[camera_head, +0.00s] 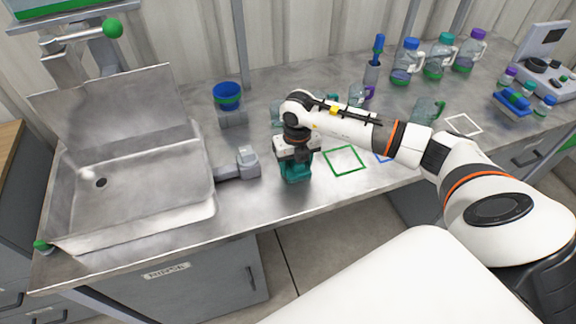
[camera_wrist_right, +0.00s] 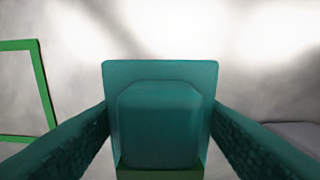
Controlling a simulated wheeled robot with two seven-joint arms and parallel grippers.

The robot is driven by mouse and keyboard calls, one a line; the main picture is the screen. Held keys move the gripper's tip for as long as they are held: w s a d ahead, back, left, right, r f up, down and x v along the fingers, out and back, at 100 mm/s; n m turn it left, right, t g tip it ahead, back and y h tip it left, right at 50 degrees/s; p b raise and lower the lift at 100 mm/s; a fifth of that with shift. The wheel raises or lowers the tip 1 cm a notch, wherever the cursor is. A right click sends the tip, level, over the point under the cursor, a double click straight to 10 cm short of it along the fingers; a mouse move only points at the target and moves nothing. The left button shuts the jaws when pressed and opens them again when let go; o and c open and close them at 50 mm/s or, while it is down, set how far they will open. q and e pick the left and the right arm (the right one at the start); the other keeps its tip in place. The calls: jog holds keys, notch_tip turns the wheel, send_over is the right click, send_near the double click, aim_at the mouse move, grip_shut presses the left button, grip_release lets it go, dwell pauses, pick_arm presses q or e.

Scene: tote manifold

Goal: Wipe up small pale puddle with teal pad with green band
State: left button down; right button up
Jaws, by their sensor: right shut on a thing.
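My right gripper (camera_head: 296,166) is shut on the teal pad (camera_head: 296,172), near the front of the metal bench, right of the sink. In the right wrist view the teal pad (camera_wrist_right: 160,115) sits between the two fingers, with a strip of green band at the bottom edge. The pad is at or close to the bench top; I cannot tell if it touches. I cannot make out the small pale puddle in either view; it may be hidden under the pad or the arm. My left gripper is not in view.
A metal sink (camera_head: 130,190) lies to the left. A grey tool (camera_head: 240,165) lies beside the pad. A green square outline (camera_head: 344,146) is to its right. A blue cup (camera_head: 228,94) and several bottles (camera_head: 438,55) stand behind. The front bench edge is close.

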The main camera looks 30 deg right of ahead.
jog(key=shift+s+d+f, duration=0.1)
jog(key=shift+s, duration=0.05)
notch_tip(320, 180, up, 5)
jog(key=p, duration=0.3)
jog(key=shift+r+p, duration=0.45)
jog(key=shift+p, duration=0.05)
jog(key=shift+r, duration=0.1)
jog(key=shift+r+p, duration=1)
jog(key=shift+r, duration=0.5)
